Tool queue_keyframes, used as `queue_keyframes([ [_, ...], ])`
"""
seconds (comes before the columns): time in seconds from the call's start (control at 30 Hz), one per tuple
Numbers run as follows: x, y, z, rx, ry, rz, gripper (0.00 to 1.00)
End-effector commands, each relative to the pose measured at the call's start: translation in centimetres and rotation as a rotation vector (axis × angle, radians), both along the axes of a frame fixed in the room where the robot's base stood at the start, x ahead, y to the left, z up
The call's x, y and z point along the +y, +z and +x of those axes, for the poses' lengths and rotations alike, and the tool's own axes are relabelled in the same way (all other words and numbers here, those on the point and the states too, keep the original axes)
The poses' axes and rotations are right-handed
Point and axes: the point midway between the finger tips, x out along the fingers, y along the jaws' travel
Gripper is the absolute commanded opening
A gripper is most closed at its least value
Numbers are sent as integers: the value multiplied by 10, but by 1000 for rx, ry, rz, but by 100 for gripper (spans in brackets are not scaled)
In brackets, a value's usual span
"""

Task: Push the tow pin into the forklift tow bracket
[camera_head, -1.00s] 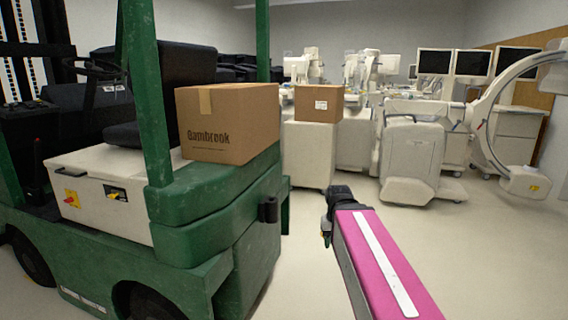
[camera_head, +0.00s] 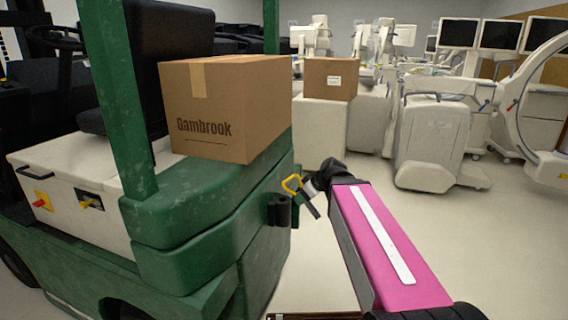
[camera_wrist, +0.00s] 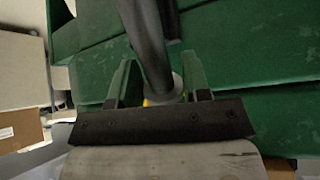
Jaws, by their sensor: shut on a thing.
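The green forklift (camera_head: 200,225) stands at the left, with its black tow bracket (camera_head: 279,210) on the rear face. My gripper (camera_head: 312,187) is shut on the tow pin (camera_head: 311,206), which has a yellow loop handle and a dark shaft. The shaft points down and is tilted. In the head view the pin is just right of the bracket and apart from it. In the wrist view the dark pin shaft (camera_wrist: 145,40) runs up between the two fingers (camera_wrist: 158,85), with the green forklift behind. A dark part beside the shaft may be the bracket.
A Gambrook cardboard box (camera_head: 222,105) sits on the forklift's rear deck. A smaller box (camera_head: 330,78) rests on a white cabinet (camera_head: 320,130) behind. White medical carts (camera_head: 432,145) stand at the back right. The floor (camera_head: 460,240) right of the forklift is clear.

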Motion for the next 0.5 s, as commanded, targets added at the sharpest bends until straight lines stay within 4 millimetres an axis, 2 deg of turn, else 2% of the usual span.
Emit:
queue_keyframes([
  [0.03,5,3,10,-27,61,46,1],
  [0.27,35,26,41,-137,386,314,1],
  [0.5,62,66,75,-186,645,647,1],
])
